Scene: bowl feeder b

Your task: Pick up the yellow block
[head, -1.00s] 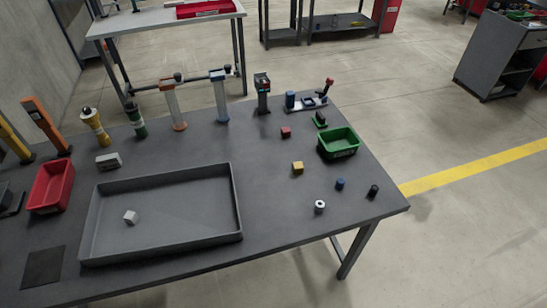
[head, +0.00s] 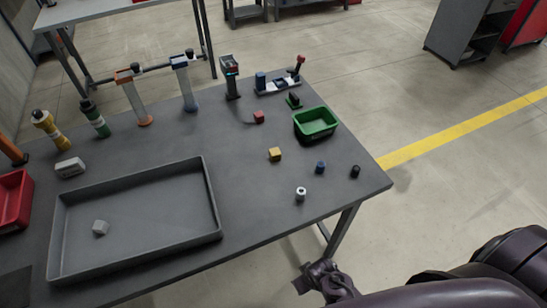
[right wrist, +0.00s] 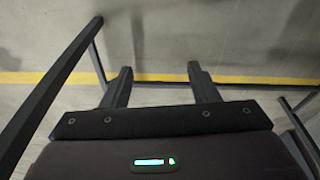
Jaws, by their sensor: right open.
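The yellow block (head: 275,154) sits on the dark grey table (head: 245,190), to the right of the large grey tray and left of a blue piece. My right gripper (head: 302,282) is low in the head view, off the table's front edge and well apart from the block. In the right wrist view its two fingers (right wrist: 160,84) are spread wide with nothing between them. That view shows floor and table legs, not the block. My left gripper is not in view.
A grey tray (head: 212,205) holds a light grey block (head: 100,228). Near the yellow block are a red block (head: 259,117), a green bin (head: 316,123), a blue piece (head: 320,167), a black piece (head: 355,171) and a white ring-shaped piece (head: 300,194). Posts stand along the back.

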